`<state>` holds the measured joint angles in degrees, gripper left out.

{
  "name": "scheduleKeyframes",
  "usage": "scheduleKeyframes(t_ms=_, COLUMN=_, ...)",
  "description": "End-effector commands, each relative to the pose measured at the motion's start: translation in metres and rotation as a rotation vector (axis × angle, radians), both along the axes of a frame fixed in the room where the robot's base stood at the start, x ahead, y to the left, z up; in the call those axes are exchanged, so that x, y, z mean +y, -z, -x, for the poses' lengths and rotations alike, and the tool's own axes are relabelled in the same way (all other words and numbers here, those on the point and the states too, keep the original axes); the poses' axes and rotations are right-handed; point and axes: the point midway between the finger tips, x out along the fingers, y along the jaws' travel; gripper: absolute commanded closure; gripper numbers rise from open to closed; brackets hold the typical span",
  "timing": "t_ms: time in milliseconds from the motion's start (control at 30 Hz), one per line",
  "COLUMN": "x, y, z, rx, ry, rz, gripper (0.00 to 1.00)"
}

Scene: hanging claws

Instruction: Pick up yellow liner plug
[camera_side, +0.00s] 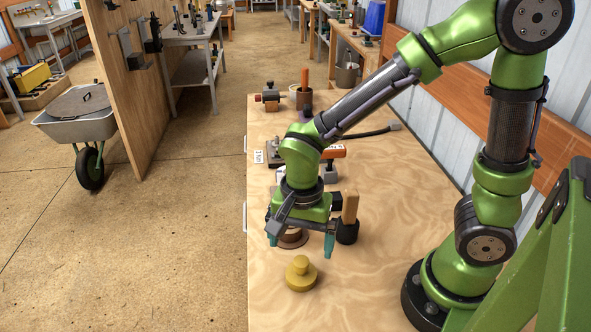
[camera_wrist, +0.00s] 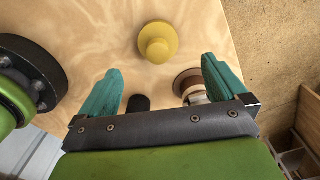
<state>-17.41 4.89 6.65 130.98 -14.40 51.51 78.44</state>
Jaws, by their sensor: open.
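The yellow liner plug (camera_side: 301,273) is a round disc with a smaller knob on top. It sits upright on the wooden bench top near the front left. It also shows in the wrist view (camera_wrist: 158,42), ahead of and between the fingertips. My gripper (camera_side: 301,246) is open and empty, with teal fingers pointing down, above the bench and behind the plug. In the wrist view the fingers (camera_wrist: 160,80) are spread wide and apart from the plug.
A brown round piece (camera_side: 293,239) stands below my gripper, partly hidden by it. A black holder with a wooden handle (camera_side: 349,210) stands just right of the fingers. Several tools lie farther back. The bench (camera_side: 385,273) is clear right of the plug; its left edge is close.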

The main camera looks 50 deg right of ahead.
Motion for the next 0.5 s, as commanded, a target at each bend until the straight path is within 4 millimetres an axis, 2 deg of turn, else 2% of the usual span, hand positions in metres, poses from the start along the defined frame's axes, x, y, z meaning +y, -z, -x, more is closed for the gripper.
scheduleKeyframes(t_ms=100, x=0.0, y=0.02, z=0.001, rx=0.005, ry=0.001, rz=0.001, gripper=0.01)
scheduleKeyframes(t_ms=367, x=0.001, y=0.039, z=0.001, rx=0.003, ry=0.0, rz=0.001, gripper=0.01)
scheduleKeyframes(t_ms=500, x=0.003, y=0.061, z=0.005, rx=0.006, ry=-0.001, rz=0.001, gripper=0.01)
